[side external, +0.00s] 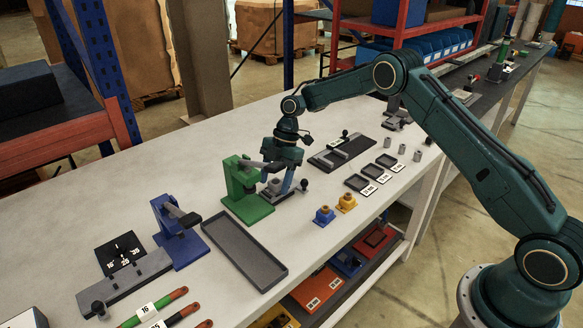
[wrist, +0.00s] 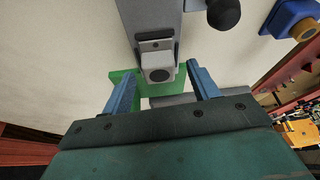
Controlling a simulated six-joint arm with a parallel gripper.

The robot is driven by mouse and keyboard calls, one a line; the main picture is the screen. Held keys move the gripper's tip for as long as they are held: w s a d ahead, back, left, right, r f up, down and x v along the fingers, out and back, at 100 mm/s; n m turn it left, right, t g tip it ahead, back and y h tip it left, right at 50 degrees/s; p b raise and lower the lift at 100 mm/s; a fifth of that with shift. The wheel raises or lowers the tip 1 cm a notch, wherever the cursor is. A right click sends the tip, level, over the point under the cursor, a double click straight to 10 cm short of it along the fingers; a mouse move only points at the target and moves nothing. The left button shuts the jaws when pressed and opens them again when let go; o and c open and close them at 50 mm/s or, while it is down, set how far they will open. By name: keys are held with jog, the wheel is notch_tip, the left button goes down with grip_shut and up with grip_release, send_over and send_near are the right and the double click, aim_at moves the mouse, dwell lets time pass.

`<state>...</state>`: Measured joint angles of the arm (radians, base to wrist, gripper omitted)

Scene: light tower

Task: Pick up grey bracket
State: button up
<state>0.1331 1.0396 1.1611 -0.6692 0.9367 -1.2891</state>
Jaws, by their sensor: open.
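The grey bracket, a small light-grey block with a round dark hole (wrist: 158,68), lies between my open fingers in the wrist view. It sits at the end of a darker grey bar (wrist: 155,22) by the green fixture (side external: 241,180). In the side view, my gripper (side external: 284,180) is low over the right part of the green fixture's base, pointing down. Its blue fingers stand on either side of the bracket in the wrist view (wrist: 162,66), with gaps showing. The fingers partly hide the bracket in the side view.
A black knob (side external: 303,184) stands just right of my gripper. The green upright with its dark clamp is close on the left.

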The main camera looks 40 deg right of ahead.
aim_at(275, 182)
dwell(0.4)
grip_shut()
jog(key=shift+r, duration=0.15)
notch_tip(275, 182, up, 10)
dwell(0.8)
dwell(0.4)
